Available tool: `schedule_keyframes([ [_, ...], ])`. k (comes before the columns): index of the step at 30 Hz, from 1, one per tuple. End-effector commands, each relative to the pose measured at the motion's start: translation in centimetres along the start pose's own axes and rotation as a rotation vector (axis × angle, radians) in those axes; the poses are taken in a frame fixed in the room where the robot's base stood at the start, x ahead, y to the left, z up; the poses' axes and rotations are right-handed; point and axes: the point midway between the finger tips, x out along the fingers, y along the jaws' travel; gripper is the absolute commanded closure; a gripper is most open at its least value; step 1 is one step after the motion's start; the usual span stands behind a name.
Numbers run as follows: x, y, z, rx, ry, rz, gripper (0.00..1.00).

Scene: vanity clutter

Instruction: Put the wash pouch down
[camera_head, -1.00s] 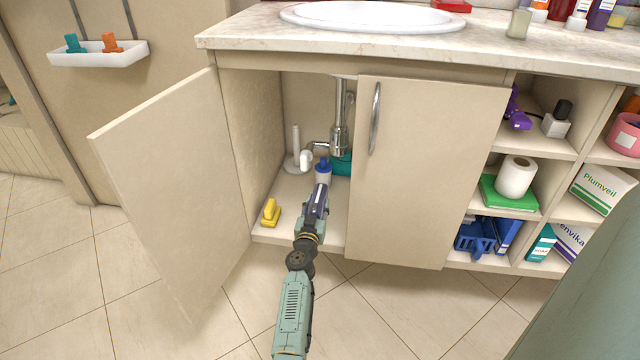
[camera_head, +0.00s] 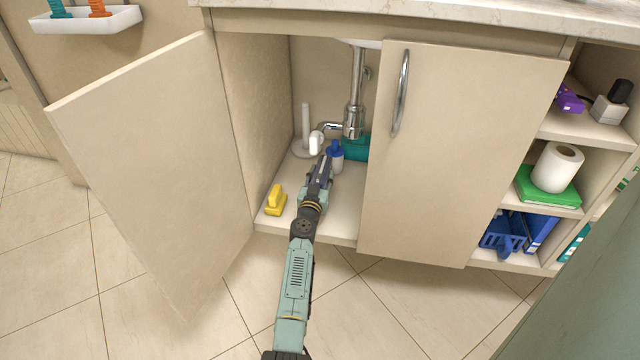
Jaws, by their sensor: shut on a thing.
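My gripper (camera_head: 320,173) reaches into the open left side of the cabinet under the sink, seen from behind. It is shut on a narrow dark navy thing (camera_head: 322,170), which I take to be the wash pouch. Its shape and far end are hard to make out. The cabinet floor (camera_head: 342,205) lies below it; I cannot tell whether the pouch touches it. A bottle with a blue cap (camera_head: 336,150) stands just beyond, overlapped by the gripper in this view.
A yellow thing (camera_head: 276,201) sits at the front left of the cabinet floor. A white stand (camera_head: 305,130), the chrome drain pipe (camera_head: 355,105) and a teal thing (camera_head: 355,149) are at the back. The open left door (camera_head: 150,170) and closed right door (camera_head: 455,155) flank the opening.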

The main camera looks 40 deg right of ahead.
Motion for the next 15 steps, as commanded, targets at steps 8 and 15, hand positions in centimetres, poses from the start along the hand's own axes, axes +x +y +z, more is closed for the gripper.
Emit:
schedule_keyframes([
  [8,0.18,0.11,0.85,0.001,0.005,0.002,0.99],
  [15,0.17,0.12,1.07,0.001,0.004,0.002,0.99],
])
